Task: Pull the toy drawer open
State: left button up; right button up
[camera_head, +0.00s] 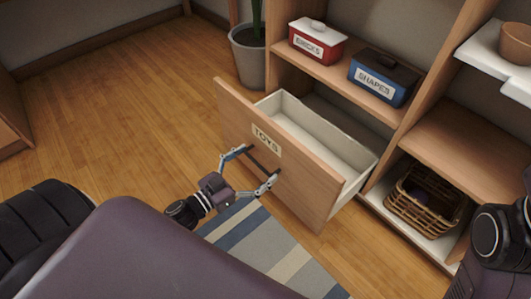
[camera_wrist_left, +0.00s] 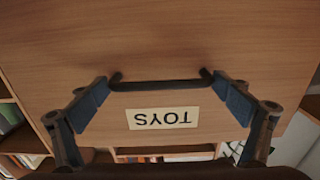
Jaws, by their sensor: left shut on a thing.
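The toy drawer (camera_head: 290,185) has a wooden front with a "TOYS" label and stands pulled out of the shelf unit. Its pale inner box shows and looks empty. Its dark bar handle (camera_wrist_left: 160,85) sits on the front by the label, which appears upside down in the left wrist view. My left gripper (camera_head: 259,162) is at the drawer front, shut on the handle, with one finger at each end of the bar. Its blue-padded fingers also show in the left wrist view (camera_wrist_left: 166,92). My right gripper is out of view.
A red "BRICKS" box (camera_head: 316,42) and a blue "SHAPES" box (camera_head: 382,77) stand on the shelf above the drawer. A wicker basket (camera_head: 425,200) sits right of it. A potted plant (camera_head: 248,56) stands behind. A striped rug (camera_head: 270,250) lies below; wooden floor at left is clear.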

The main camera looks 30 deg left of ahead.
pick_arm(q)
jog(key=shift+s, duration=0.1)
jog(key=o, duration=1.4)
jog(key=shift+s, duration=0.1)
jog(key=v, duration=1.1)
jog(key=shift+s+a+r, duration=0.1)
jog(key=shift+s, duration=0.3)
